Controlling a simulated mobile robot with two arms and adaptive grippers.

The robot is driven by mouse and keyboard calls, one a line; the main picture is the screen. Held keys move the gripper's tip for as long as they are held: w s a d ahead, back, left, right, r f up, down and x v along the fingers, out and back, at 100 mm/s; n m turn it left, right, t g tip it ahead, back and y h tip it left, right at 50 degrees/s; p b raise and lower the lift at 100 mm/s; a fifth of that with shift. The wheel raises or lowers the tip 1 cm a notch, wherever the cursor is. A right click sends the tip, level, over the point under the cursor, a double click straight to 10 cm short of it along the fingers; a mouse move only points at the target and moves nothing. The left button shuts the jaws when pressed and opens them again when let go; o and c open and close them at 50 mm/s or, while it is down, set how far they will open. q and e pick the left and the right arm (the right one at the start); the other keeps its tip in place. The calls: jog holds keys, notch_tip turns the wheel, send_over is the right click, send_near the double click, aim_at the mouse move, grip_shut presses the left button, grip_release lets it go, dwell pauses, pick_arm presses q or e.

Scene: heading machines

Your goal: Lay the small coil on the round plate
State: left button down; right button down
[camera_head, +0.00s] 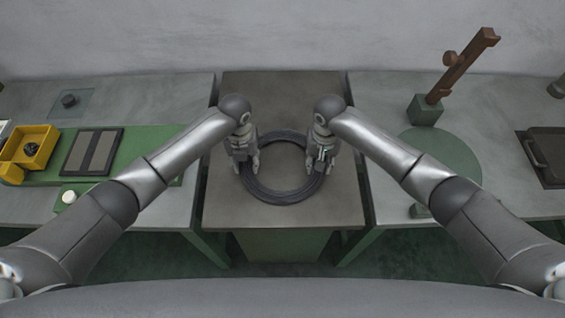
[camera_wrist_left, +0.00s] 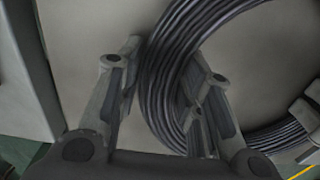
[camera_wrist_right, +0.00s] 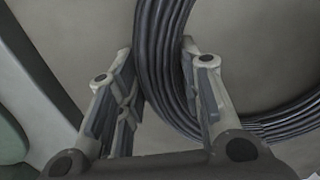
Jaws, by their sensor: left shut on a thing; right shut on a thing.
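A dark grey coil (camera_head: 282,196) of several wire turns lies flat-on over the middle table (camera_head: 285,90); I cannot tell whether it touches the top. My left gripper (camera_head: 246,166) is shut on the coil's left side, its fingers on both sides of the bundle in the left wrist view (camera_wrist_left: 168,60). My right gripper (camera_head: 320,166) is shut on the coil's right side, and the bundle runs between its fingers in the right wrist view (camera_wrist_right: 157,60). The round plate (camera_head: 450,150), a flat green disc, lies on the right table, partly hidden by my right arm.
A brown post (camera_head: 460,66) leans from a green block (camera_head: 425,110) behind the plate. A dark tray (camera_head: 548,152) lies at the far right. The left table holds a yellow bin (camera_head: 42,139), a dark two-panel tray (camera_head: 93,152) and a white knob (camera_head: 68,197). Gaps separate the tables.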

pick_arm(q)
jog(key=shift+w+r, duration=0.1)
jog(key=shift+r, duration=0.15)
pick_arm(e)
jog(key=shift+w+r, duration=0.1)
jog(key=shift+r, duration=0.15)
